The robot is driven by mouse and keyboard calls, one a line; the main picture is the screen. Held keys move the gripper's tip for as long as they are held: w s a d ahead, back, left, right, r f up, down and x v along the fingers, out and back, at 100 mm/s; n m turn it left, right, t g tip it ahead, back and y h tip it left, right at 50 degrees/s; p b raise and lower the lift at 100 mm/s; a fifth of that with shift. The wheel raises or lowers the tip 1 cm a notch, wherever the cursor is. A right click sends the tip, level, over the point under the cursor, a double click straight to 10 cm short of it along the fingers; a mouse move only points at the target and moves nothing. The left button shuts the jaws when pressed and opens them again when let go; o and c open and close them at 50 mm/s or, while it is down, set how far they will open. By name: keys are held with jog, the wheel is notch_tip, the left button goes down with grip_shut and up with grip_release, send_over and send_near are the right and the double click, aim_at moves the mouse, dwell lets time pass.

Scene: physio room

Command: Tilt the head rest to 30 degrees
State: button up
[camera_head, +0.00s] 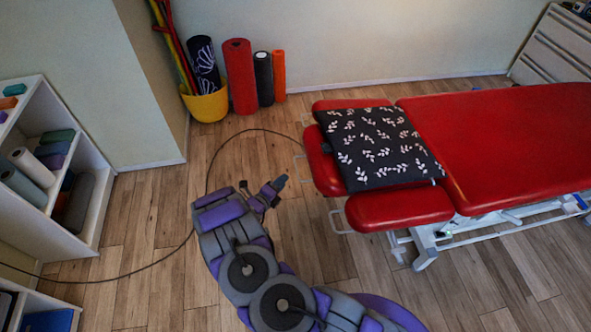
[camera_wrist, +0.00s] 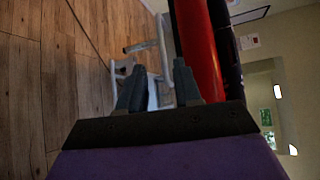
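The head rest (camera_head: 322,167) is the red padded end section of the treatment table, at the left end of the table in the head view. A dark cushion with white leaves (camera_head: 382,147) lies on it and hides much of its surface. The section looks about flat; I cannot read its exact angle. In the wrist view a red padded edge (camera_wrist: 197,50) runs beyond the fingers, with a pale metal frame (camera_wrist: 150,50) beside it. My gripper (camera_head: 270,193) is left of the head rest, apart from it. Its two fingers (camera_wrist: 158,90) are spread and look empty.
Red arm pads (camera_head: 400,208) flank the head rest, with thin metal loops (camera_head: 340,221) sticking out. A cable (camera_head: 208,165) crosses the floor near my arm. Shelves (camera_head: 88,205) stand at left; rollers (camera_head: 240,76) and a yellow bucket (camera_head: 207,105) stand by the wall.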

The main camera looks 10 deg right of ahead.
aim_at(296, 168)
jog(key=b+x, duration=0.1)
jog(key=x, duration=0.9)
jog(key=shift+w+d+f, duration=0.1)
jog(key=shift+d, duration=0.05)
grip_shut()
